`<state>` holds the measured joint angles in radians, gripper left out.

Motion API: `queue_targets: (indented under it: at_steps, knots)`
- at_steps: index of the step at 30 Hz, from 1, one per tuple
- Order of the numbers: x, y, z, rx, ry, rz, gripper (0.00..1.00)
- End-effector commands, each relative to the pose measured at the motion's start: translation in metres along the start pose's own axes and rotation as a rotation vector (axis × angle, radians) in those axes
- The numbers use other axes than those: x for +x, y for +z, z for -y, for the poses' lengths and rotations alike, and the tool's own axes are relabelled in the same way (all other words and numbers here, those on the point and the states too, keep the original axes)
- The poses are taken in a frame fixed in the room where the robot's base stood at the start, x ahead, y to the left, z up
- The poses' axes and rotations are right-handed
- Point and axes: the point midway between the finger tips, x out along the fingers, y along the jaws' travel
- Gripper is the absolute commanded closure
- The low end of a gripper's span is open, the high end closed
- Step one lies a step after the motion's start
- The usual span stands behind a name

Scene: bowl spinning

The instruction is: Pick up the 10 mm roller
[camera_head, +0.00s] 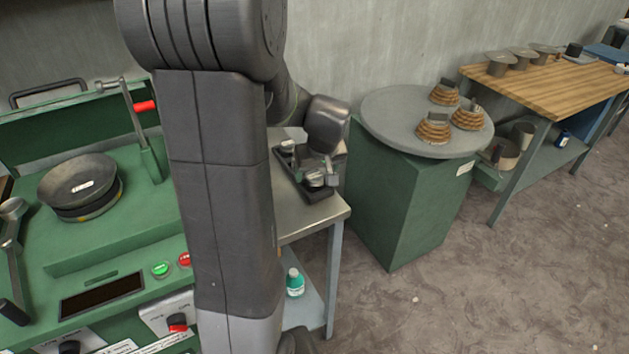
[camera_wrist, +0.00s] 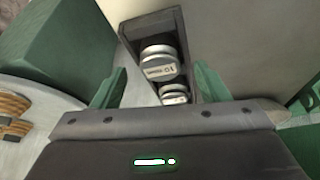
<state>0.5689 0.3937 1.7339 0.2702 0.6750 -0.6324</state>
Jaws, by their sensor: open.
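A dark tray (camera_head: 318,196) sits on the metal side table, and its rim also shows in the wrist view (camera_wrist: 130,36). In the wrist view two metallic rollers stand in a row in the tray. The farther roller (camera_wrist: 158,68) has a label that seems to read 10, upside down. The nearer roller (camera_wrist: 173,91) is partly hidden by my gripper body. My gripper (camera_wrist: 157,82) is open, with one green finger on each side of the rollers and no clear contact. In the head view my gripper (camera_head: 322,172) is over the tray and hides much of it.
The green machine with a dark bowl (camera_head: 77,183) and red-handled lever (camera_head: 145,106) stands left of my arm. Right is a round grey table (camera_head: 400,120) with several stacked brown pieces. A wooden bench (camera_head: 560,85) stands farther right. Floor in front is mostly clear.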

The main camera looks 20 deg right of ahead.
Motion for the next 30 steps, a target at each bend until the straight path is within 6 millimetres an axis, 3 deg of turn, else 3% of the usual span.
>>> queue_targets:
  at_steps: [6,14,21,24,30]
  knots:
    - [0.02,0.0,0.0,-0.001,0.001,0.001,0.32]
    - [0.021,0.0,0.0,-0.001,0.001,0.0,0.34]
    - [0.021,0.0,0.0,-0.001,0.001,0.0,0.81]
    - [0.021,-0.001,0.0,-0.001,0.002,-0.002,0.97]
    - [0.02,-0.001,0.0,-0.001,0.002,-0.002,0.97]
